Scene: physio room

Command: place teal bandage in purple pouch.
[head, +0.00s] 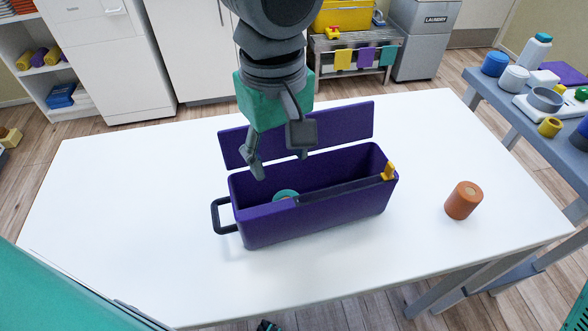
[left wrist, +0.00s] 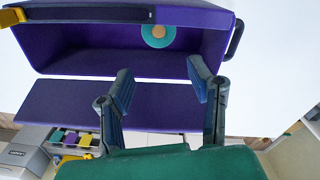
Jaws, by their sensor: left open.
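The purple pouch (head: 320,216) stands open on the white table, its lid (head: 345,128) folded back on the far side. The teal bandage (head: 286,195), a roll with a tan core, lies inside the pouch near its handle end; the front wall hides part of it. It also shows in the left wrist view (left wrist: 158,31). My left gripper (head: 280,172) is over the pouch, fingers pointing down, open and empty, apart from the bandage. In the left wrist view its two fingers (left wrist: 160,85) are spread wide. My right gripper is out of view.
An orange-brown roll (head: 463,200) stands on the table (head: 120,210) to the right of the pouch. The table's left part is clear. A grey side table (head: 500,98) with bottles and bowls stands at the right. Cabinets line the back.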

